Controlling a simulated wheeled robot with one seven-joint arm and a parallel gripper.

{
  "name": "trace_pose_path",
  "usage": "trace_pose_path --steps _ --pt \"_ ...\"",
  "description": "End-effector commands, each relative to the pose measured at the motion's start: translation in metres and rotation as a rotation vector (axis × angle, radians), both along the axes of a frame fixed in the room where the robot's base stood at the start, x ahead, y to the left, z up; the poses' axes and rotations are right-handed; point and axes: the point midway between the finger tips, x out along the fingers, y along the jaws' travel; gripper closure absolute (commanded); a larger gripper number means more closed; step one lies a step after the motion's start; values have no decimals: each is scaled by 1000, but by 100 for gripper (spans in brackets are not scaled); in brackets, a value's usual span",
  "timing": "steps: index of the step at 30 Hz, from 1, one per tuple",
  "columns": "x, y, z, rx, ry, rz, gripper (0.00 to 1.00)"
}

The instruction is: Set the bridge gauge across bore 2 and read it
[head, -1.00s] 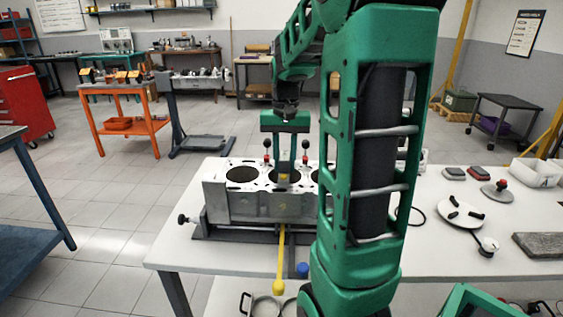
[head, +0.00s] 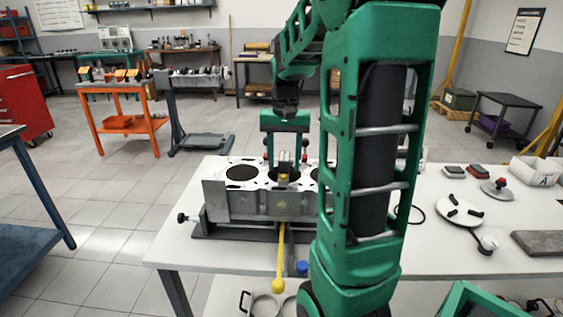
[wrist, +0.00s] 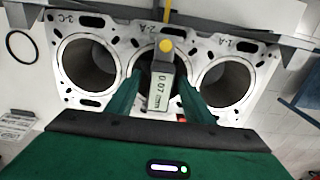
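The engine block (head: 255,207) stands on the white bench, with its bores facing up. In the wrist view the block's deck (wrist: 112,50) is marked 3-C, 2-A and 1-A beside three bores. The bridge gauge (wrist: 162,86), a grey body with a yellow round top and a label that seems to read "D 07 mm", stands at the middle bore, the one marked 2-A. The gauge also shows in the head view (head: 285,162). My gripper (wrist: 160,78) has its green fingers on either side of the gauge, with apparent gaps. The gauge's feet are hidden.
A yellow-handled tool (head: 280,262) projects from the block's front. To the right on the bench are a white round plate (head: 460,211), a dark slab (head: 540,243) and a white bin (head: 533,171). My arm hides the block's right end.

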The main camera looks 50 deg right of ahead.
Motion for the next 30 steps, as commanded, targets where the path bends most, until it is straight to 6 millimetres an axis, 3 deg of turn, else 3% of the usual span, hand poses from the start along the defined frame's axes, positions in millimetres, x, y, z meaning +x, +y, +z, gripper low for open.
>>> trace_pose_path --steps 11,24,30 --pt "0 0 7 0 0 1 53" --pt "2 0 83 -1 -2 1 53" --pt "2 0 103 0 0 0 53"
